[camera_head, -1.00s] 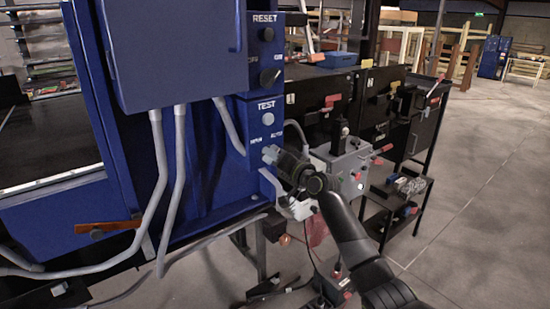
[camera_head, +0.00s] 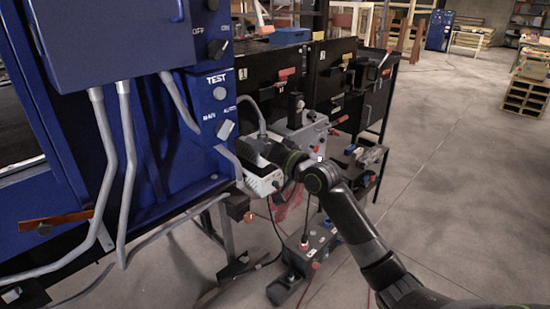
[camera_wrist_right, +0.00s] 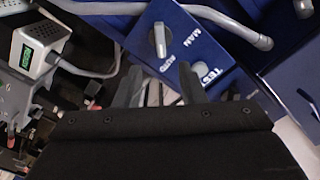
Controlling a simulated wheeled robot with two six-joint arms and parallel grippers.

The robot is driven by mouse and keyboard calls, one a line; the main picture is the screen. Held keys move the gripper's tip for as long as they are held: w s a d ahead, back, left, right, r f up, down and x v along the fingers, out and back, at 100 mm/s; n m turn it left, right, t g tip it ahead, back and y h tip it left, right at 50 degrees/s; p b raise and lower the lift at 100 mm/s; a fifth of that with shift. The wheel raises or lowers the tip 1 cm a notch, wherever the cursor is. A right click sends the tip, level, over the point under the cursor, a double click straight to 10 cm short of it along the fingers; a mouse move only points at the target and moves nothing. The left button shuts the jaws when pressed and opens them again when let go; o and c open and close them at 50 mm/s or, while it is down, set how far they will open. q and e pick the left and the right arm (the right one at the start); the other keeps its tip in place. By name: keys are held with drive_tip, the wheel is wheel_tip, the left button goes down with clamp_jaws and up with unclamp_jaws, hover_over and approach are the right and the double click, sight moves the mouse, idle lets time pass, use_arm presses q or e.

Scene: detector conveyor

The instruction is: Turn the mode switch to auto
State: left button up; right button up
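The mode switch (camera_head: 226,130) is a light grey knob on the blue panel under the TEST label, with MAN at its left and AUTO at its upper right. Its bar is tilted, the upper end toward AUTO. In the right wrist view the knob (camera_wrist_right: 158,40) stands with one end toward the AUTO label, clear of my fingers. My right gripper (camera_wrist_right: 160,88) is open and empty, its two fingers apart, below the switch in that view. In the head view my right gripper (camera_head: 250,148) is right of and below the switch, not touching it. My left gripper is out of view.
A white device (camera_head: 262,181) sits close below my right gripper; its green display shows in the right wrist view (camera_wrist_right: 28,54). Grey conduits (camera_head: 126,160) run down the blue cabinet at left. Black cabinets (camera_head: 325,70) stand behind. Open floor (camera_head: 460,190) lies at right.

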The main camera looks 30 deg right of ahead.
drive_tip(key=shift+b+v, duration=0.35)
drive_tip(key=shift+v, duration=2.3)
drive_tip(key=d+f+m+g+h, duration=0.1)
drive_tip(key=d+f+h, duration=0.25)
drive_tip(key=f, duration=0.85)
drive_tip(key=d+f+m+g+h, duration=0.15)
drive_tip(key=d+f, duration=0.25)
drive_tip(key=f, duration=0.7)
drive_tip(key=s+d+f+n+g+h, duration=0.15)
drive_tip(key=s+f, duration=0.35)
drive_tip(key=f, duration=0.7)
drive_tip(key=s+d+f+g+h, duration=0.1)
drive_tip(key=s+d+f+g, duration=0.15)
drive_tip(key=s+f, duration=0.6)
drive_tip(key=s+a+f+n+g, duration=0.3)
drive_tip(key=s+f+g, duration=0.2)
drive_tip(key=s+f, duration=1.25)
drive_tip(key=s+a+f+n+g, duration=0.1)
drive_tip(key=s+a+f, duration=0.1)
drive_tip(key=s, duration=0.6)
drive_tip(key=s+a+f+n+g, duration=0.1)
drive_tip(key=s+a+f+g, duration=0.1)
drive_tip(key=s+f, duration=0.3)
drive_tip(key=s+a+f+g, duration=0.1)
drive_tip(key=s+a+f, duration=0.1)
drive_tip(key=s, duration=0.8)
drive_tip(key=shift+s+a+f+n, duration=0.3)
drive_tip(key=shift+a+f+n, duration=0.1)
drive_tip(key=shift+f, duration=0.4)
